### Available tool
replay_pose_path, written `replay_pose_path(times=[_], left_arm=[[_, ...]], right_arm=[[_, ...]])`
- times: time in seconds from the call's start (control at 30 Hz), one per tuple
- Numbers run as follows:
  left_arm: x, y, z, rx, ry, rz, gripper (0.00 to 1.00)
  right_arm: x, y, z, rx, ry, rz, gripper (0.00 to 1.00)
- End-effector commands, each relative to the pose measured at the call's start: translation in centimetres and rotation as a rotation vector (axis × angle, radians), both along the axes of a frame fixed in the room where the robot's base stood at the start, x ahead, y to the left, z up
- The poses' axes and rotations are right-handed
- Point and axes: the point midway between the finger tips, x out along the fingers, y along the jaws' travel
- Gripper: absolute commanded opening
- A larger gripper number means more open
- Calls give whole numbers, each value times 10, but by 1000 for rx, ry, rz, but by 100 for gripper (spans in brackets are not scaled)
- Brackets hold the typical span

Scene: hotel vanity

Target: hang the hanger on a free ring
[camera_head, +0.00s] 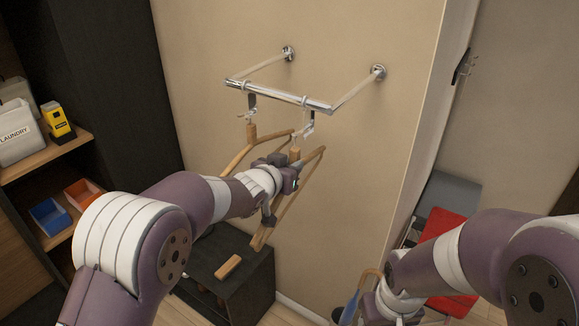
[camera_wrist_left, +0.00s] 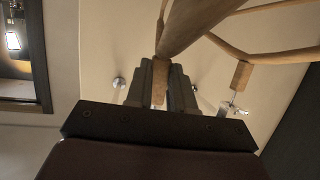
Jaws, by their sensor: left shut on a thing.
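My left gripper (camera_head: 291,178) is shut on a wooden hanger (camera_head: 314,157) at its neck block, just below the right end of the chrome rail (camera_head: 290,97). In the left wrist view the hanger's neck (camera_wrist_left: 160,82) is between the fingers. A second wooden hanger (camera_head: 251,131) hangs under the rail's left ring and metal hook (camera_head: 252,103). The right ring and metal hook (camera_head: 308,122) are directly above the held hanger's neck; I cannot tell whether they touch it. My right wrist (camera_head: 393,300) is at the bottom edge, its fingers not visible.
The rail stands out from the beige wall on two arms. Shelves with a laundry box (camera_head: 17,135) and bins are at left. A wall corner and red item (camera_head: 447,232) are at right.

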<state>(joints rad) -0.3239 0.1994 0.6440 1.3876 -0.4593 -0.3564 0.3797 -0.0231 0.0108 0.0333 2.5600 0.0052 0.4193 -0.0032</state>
Motion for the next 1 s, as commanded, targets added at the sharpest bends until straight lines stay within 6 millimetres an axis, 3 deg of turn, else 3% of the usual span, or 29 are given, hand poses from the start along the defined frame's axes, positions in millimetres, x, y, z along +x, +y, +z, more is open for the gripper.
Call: replay_pose_path(times=[1.0], left_arm=[[17,-12,1,0,0,0,0]], right_arm=[[0,0,6,0,0,0,53]])
